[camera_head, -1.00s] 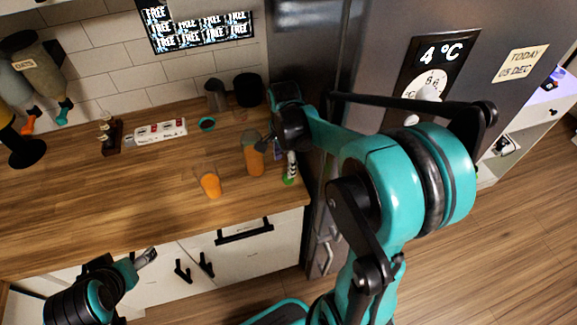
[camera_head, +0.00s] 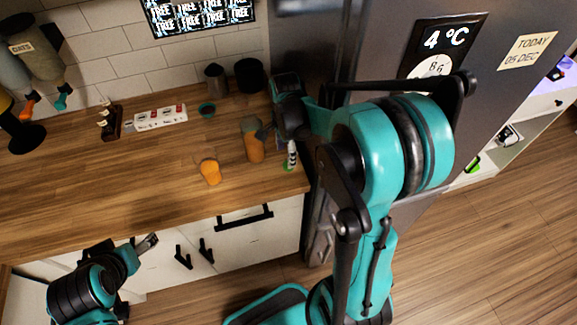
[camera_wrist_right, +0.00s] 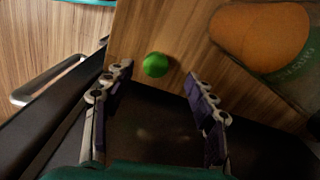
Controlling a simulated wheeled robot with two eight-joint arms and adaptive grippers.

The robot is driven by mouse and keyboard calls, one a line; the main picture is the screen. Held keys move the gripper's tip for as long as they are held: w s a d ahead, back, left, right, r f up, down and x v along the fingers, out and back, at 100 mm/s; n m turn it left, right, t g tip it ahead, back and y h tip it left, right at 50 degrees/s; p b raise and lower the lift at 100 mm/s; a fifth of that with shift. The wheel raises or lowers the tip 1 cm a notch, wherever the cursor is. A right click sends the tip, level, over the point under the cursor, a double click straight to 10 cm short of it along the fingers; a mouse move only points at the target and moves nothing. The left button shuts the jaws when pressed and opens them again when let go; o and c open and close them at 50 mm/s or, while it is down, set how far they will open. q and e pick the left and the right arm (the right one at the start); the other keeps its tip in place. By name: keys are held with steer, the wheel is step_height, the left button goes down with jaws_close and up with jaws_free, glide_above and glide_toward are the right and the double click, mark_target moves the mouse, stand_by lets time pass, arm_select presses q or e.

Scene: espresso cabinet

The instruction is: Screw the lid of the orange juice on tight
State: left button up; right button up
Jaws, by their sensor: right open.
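The orange juice bottle (camera_head: 254,148) stands upright on the wooden counter, clear in its upper part with orange below. It also shows at the upper right of the right wrist view (camera_wrist_right: 262,38). A small round green lid (camera_wrist_right: 156,65) lies on the counter near its front edge, apart from the bottle; it also shows in the head view (camera_head: 288,167), partly covered by a finger. My right gripper (camera_wrist_right: 160,77) is open above the lid, with the lid showing between its fingertips. My left gripper (camera_head: 147,243) hangs in front of the cabinet; its jaws are too small to read.
An orange cup (camera_head: 210,171) stands left of the bottle. A dark teal bowl (camera_head: 207,110), dark canisters (camera_head: 250,75) and a power strip (camera_head: 160,117) are further back. The fridge (camera_head: 345,45) is close on the right. The left counter is mostly clear.

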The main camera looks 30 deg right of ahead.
steer(key=f, duration=0.1)
steer(key=f+b, duration=0.1)
steer(key=f, duration=0.1)
steer(key=f+b, duration=0.1)
steer(key=f, duration=0.1)
steer(key=shift+s+d+f, duration=0.1)
steer(key=shift+s+d, duration=0.15)
steer(key=shift+d, duration=0.05)
steer(key=c, duration=1)
